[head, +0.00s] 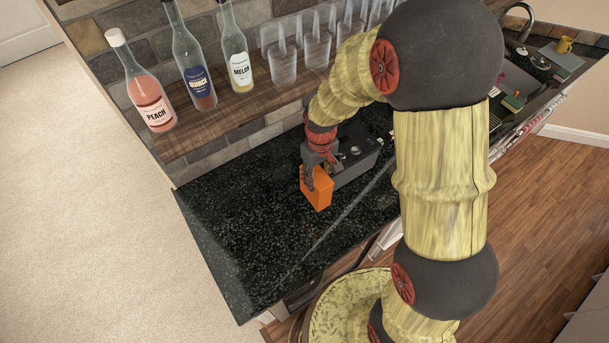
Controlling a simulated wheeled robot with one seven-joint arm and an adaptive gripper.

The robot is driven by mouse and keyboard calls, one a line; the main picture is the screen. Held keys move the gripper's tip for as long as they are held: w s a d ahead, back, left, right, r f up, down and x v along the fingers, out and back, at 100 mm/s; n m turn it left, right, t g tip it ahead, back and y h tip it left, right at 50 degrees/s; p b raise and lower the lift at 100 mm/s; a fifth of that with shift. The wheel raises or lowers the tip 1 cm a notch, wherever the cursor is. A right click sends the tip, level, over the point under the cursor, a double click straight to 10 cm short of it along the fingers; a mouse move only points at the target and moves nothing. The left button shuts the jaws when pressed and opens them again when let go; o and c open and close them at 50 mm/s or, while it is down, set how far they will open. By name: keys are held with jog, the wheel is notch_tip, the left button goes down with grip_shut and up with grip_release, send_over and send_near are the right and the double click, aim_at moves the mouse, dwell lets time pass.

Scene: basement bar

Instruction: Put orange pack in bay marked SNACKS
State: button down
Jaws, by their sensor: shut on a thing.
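The orange pack (318,193) is a small box-shaped block above or on the black speckled counter. I cannot tell whether its base touches the counter. My gripper (312,178) is shut on its upper part, coming from above. A dark grey container (357,165) stands just to the right of the pack, partly behind it and partly hidden by my arm. Small round pale items show in or on it. No SNACKS marking can be read, and its bays cannot be made out clearly.
A wooden shelf (240,107) behind holds bottles marked PEACH (150,100), QUINCE (198,80) and MELON (238,62), plus several clear cups (283,63). The black counter (235,230) is bare left and front.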

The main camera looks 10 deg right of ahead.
notch_tip(320, 180, down, 6)
jog(key=shift+w+r+p, duration=0.15)
jog(key=shift+p, duration=0.15)
jog(key=shift+f, duration=2.1)
jog(key=shift+f, duration=0.15)
jog(key=c, duration=1.1)
grip_release()
